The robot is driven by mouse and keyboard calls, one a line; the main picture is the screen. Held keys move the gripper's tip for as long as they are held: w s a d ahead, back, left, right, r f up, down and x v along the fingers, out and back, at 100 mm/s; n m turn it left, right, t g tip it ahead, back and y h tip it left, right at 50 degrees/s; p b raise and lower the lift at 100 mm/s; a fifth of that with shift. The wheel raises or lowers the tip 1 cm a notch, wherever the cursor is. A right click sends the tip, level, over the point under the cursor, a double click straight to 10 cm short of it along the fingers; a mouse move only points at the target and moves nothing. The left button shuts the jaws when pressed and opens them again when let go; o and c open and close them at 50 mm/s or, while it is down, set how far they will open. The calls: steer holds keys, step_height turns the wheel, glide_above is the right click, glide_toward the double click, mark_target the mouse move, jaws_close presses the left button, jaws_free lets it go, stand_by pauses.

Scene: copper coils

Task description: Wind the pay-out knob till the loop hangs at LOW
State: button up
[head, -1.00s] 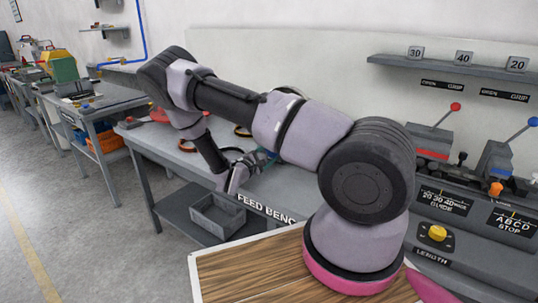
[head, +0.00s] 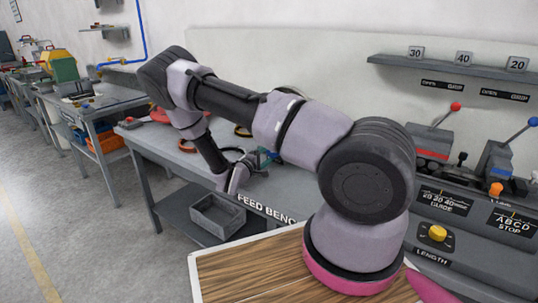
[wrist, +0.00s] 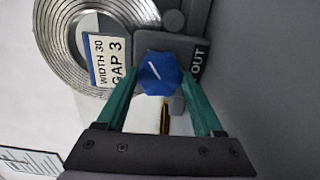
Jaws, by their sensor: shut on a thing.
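The pay-out knob (wrist: 160,73) is blue and faceted, with a white line on its face, in the upper middle of the wrist view. My gripper (wrist: 160,88) is shut on it, one green finger on each side. A grey plate marked "OUT" (wrist: 198,62) is beside the knob. In the head view my gripper (head: 240,172) is low over the feed bench, and my arm hides much of that area. I cannot make out the loop or a LOW mark.
The feed bench (head: 185,160) carries several ring-shaped things. A grey bin (head: 218,212) sits below the bench edge. A yellow LENGTH knob (head: 437,233) and levers are at the right, under a shelf (head: 450,68). The floor at the left is clear.

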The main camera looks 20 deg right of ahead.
steer(key=o, duration=1.4)
steer(key=v, duration=1.1)
steer(key=shift+d, duration=0.1)
